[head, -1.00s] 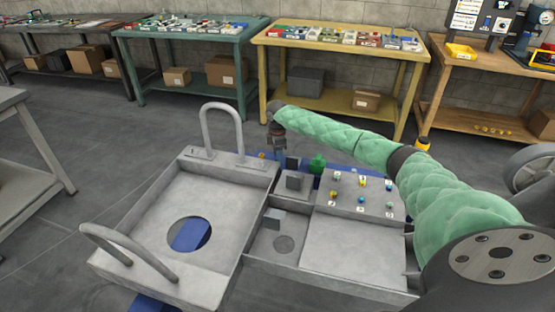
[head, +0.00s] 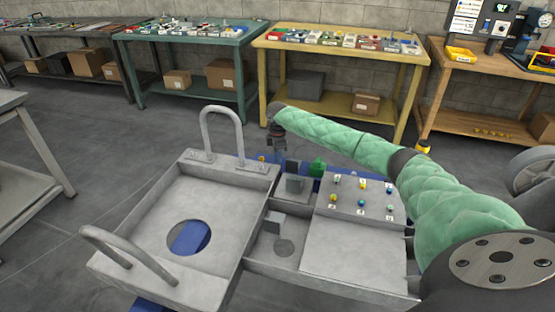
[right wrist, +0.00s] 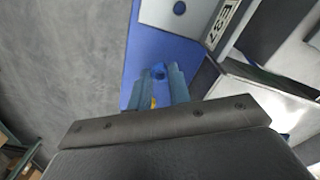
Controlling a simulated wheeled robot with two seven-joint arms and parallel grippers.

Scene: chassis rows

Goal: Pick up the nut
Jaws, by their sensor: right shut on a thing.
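My right gripper (head: 278,148) hangs behind the grey fixture at the far end of the green arm, small in the head view. In the right wrist view its two blue-grey fingers (right wrist: 158,80) are close together over a blue surface (right wrist: 150,50). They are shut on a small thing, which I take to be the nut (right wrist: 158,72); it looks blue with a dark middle. A small yellow-orange bit (right wrist: 153,102) also shows between the fingers. Much of what is held is hidden. My left gripper is out of view.
A grey tray (head: 140,225) with two tall handles and a round hole stands at left. Beside it are compartments with grey blocks (head: 272,222) and a panel (head: 340,208) with several coloured studs. A green object (head: 318,167) stands behind. Worktables (head: 340,58) line the wall.

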